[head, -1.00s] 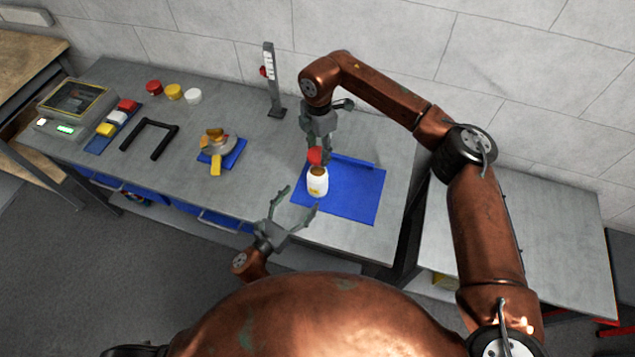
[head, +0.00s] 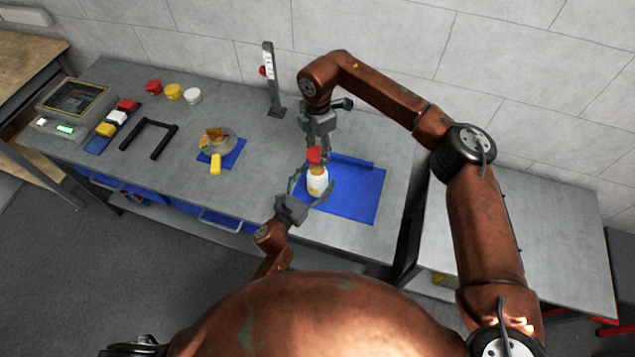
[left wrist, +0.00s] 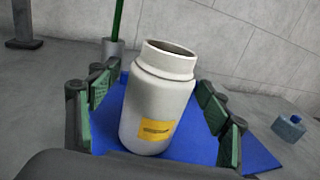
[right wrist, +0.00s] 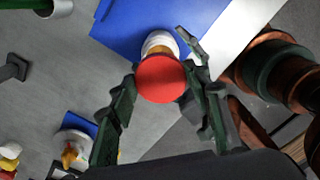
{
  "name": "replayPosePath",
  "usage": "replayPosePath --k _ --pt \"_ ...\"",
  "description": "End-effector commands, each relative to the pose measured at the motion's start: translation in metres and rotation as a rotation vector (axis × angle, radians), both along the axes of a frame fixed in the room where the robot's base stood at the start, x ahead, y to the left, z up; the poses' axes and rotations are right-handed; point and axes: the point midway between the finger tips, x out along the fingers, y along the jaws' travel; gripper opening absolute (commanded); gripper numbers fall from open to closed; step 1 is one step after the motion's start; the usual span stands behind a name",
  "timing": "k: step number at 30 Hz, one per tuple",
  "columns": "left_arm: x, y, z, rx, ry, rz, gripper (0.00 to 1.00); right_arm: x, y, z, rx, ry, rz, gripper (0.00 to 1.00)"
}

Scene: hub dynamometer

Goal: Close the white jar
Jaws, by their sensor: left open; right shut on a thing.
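The white jar (head: 317,183) stands upright on the blue mat (head: 353,197), its mouth uncovered. In the left wrist view the jar (left wrist: 158,108) shows its open neck and a yellow label. My left gripper (head: 312,190) is open, with its fingers on either side of the jar; gaps show between pads and jar in the left wrist view. My right gripper (head: 317,152) is shut on a red lid (head: 314,156) and holds it just above the jar. In the right wrist view the lid (right wrist: 160,79) partly hides the jar (right wrist: 160,42).
Red, yellow and white lids (head: 174,91) stand at the back left. A device with a screen (head: 75,100), a black handle frame (head: 150,138) and a round clear container (head: 217,139) are to the left. A grey post (head: 270,80) stands behind the jar.

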Motion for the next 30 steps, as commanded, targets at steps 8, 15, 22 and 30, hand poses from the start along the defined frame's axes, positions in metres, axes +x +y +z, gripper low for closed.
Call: replayPosePath --k 8,15,22,30 --pt "-0.0002 0.0002 0.0000 0.000 0.000 0.000 0.54 0.0000 0.0001 0.0000 0.000 0.000 0.000 0.37" --pt "-0.0003 0.0003 0.0000 0.000 0.000 0.000 0.38 0.0000 0.0001 0.0000 0.000 0.000 0.000 0.37" --pt "-0.0002 0.0004 0.0000 0.000 0.000 0.000 0.22 -0.0001 0.0001 0.0000 0.000 0.000 0.000 0.37" --pt "-0.0002 0.0004 0.0000 0.000 0.000 0.000 0.06 0.0000 0.0000 -0.0001 0.000 0.000 0.000 0.37"
